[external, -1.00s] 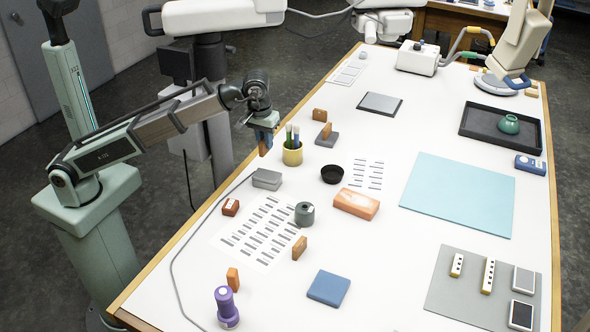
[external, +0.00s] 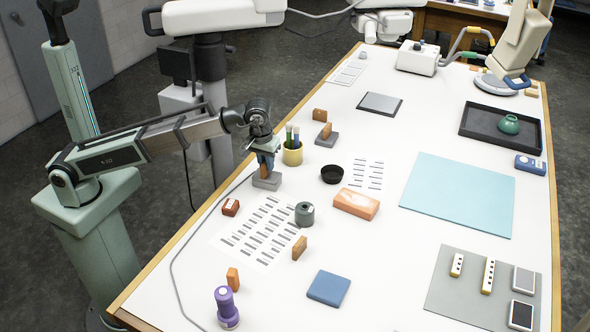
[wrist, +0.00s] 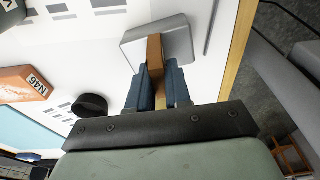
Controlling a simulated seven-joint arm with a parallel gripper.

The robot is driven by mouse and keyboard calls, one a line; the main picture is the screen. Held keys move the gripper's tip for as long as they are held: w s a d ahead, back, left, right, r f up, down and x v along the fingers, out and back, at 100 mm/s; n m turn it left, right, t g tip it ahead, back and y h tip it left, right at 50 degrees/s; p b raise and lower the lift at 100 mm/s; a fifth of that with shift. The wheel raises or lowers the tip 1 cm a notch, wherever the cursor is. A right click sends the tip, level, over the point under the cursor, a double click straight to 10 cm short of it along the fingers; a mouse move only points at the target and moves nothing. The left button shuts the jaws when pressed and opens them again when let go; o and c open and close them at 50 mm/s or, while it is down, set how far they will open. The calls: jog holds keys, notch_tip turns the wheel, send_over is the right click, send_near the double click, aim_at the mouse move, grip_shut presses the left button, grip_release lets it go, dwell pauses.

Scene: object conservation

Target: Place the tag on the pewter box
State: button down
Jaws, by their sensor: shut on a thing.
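The pewter box (external: 267,183) is a low grey block near the table's left edge, left of the green cup. It also shows in the wrist view (wrist: 180,35). My gripper (external: 267,157) is shut on a brown wooden tag (wrist: 155,62), held upright between the blue fingers. In the wrist view my gripper (wrist: 157,88) has the tag's far end against the box's top face. In the external view the tag's lower end is at the box top; whether it touches cannot be told.
A red block (external: 231,207) and printed sheet (external: 262,232) lie nearer the front. A black bowl (external: 332,174) and orange box (external: 356,204) are further right. A grey cable runs along the left edge.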

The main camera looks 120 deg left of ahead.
aim_at(263, 165)
jog(key=shift+f, duration=0.1)
jog(key=c, duration=1.1)
grip_release()
jog(key=shift+o, duration=0.2)
notch_tip(263, 165, up, 12)
jog(key=d, duration=0.1)
jog(key=shift+d, duration=0.4)
